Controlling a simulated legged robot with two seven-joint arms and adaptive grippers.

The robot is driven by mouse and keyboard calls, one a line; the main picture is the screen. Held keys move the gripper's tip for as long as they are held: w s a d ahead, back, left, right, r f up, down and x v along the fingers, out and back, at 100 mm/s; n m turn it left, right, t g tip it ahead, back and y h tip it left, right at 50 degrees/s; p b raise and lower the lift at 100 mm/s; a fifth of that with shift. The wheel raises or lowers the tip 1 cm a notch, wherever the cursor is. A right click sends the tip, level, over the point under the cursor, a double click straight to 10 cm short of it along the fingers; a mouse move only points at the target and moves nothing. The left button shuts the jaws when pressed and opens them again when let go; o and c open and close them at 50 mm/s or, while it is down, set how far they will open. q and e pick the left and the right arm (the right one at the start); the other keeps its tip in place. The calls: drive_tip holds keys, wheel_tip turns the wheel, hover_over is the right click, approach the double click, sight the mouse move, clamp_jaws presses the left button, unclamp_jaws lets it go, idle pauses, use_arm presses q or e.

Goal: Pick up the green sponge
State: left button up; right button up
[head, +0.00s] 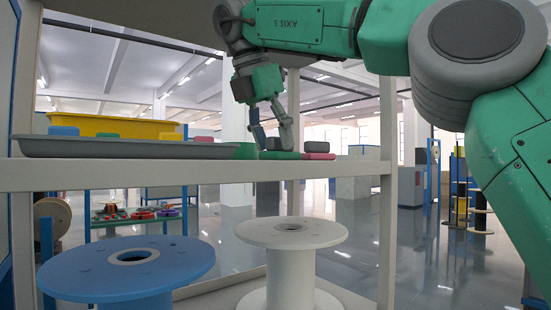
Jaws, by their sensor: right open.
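My right gripper (273,142) reaches down to the upper shelf from the right, its fingers pointing downward and apart. A flat green piece (277,155) lies on the shelf just below the fingertips, and another green piece (244,151) lies just left of them. Either could be the green sponge; I cannot tell which. Contact between fingers and green pieces cannot be made out. My left gripper is not in view.
A yellow bin (120,125) stands behind the tray, with blue and pink blocks nearby. A pink piece (318,156) and dark blocks lie right of my gripper. The white shelf edge (200,174) runs across the front. Blue (75,272) and white (292,236) spools stand below.

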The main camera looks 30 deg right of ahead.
drive_tip(key=shift+d, duration=0.3)
drive_tip(key=shift+d+f, duration=0.1)
drive_tip(key=shift+d, duration=0.25)
clamp_jaws()
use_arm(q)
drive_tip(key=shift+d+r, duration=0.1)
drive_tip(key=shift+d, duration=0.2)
use_arm(e)
drive_tip(key=shift+a, duration=0.1)
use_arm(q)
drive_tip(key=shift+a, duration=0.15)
use_arm(e)
drive_tip(key=shift+a, duration=0.25)
